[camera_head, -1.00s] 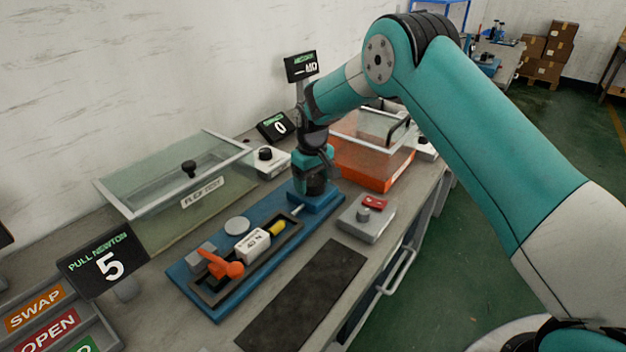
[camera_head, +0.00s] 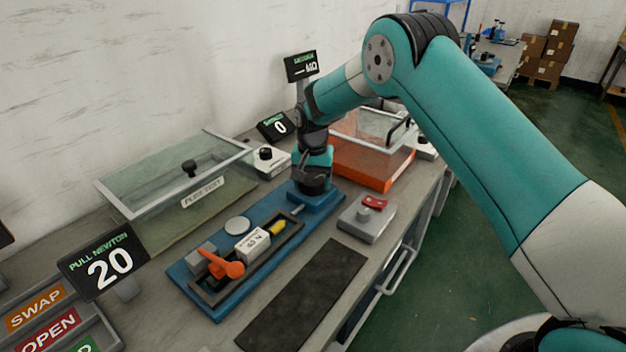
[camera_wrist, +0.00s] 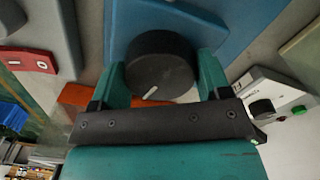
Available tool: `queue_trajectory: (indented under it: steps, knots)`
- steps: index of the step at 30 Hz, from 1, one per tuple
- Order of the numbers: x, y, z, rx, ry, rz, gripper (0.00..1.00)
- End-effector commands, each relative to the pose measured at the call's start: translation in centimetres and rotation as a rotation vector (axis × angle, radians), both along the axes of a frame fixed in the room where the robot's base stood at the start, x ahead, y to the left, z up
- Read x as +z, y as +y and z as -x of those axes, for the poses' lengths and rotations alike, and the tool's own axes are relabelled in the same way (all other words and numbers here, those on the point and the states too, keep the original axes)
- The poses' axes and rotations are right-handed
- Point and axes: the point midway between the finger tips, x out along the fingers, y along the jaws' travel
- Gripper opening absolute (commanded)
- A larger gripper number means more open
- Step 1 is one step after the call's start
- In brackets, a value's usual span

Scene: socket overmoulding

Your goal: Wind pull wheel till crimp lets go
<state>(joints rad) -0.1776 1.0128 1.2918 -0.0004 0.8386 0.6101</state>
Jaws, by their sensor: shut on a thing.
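The pull wheel is a black round knob (camera_wrist: 160,66) with a white mark, seen in the wrist view. My gripper (camera_wrist: 160,72) is shut on it, one teal finger on each side. In the head view my gripper (camera_head: 314,180) is over the right end of the blue pull rig (camera_head: 190,290), and the wheel is hidden there. A white block (camera_head: 252,245) and a yellow piece (camera_head: 277,228) lie in line in the rig's dark frame, with an orange lever (camera_head: 222,266) at the left. The PULL NEWTON display (camera_head: 105,262) reads 20.
A clear-lidded flex test box (camera_head: 170,190) stands behind the rig. An orange box (camera_head: 370,160) is at the back right. A grey switch box (camera_head: 366,220) with a red switch is right of the rig. A dark mat (camera_head: 300,300) lies in front. SWAP and OPEN labels (camera_head: 50,325) are at lower left.

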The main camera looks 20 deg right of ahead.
Motion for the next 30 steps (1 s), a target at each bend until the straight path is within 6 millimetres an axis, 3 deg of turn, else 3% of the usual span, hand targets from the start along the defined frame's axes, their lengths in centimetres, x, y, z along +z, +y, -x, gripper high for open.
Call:
queue_trajectory:
  steps: [21, 22, 24, 25, 30]
  knots:
    - [0.34, -0.03, -0.36, -0.077, -0.014, -0.001, 0.47]
    - [0.34, -0.03, -0.36, -0.077, -0.014, -0.001, 0.75]
    - [0.30, -0.03, -0.31, -0.076, -0.012, -0.001, 0.91]
    - [0.27, -0.02, -0.28, -0.076, -0.011, -0.002, 0.96]
    - [0.16, 0.01, -0.17, -0.075, -0.007, 0.000, 0.96]
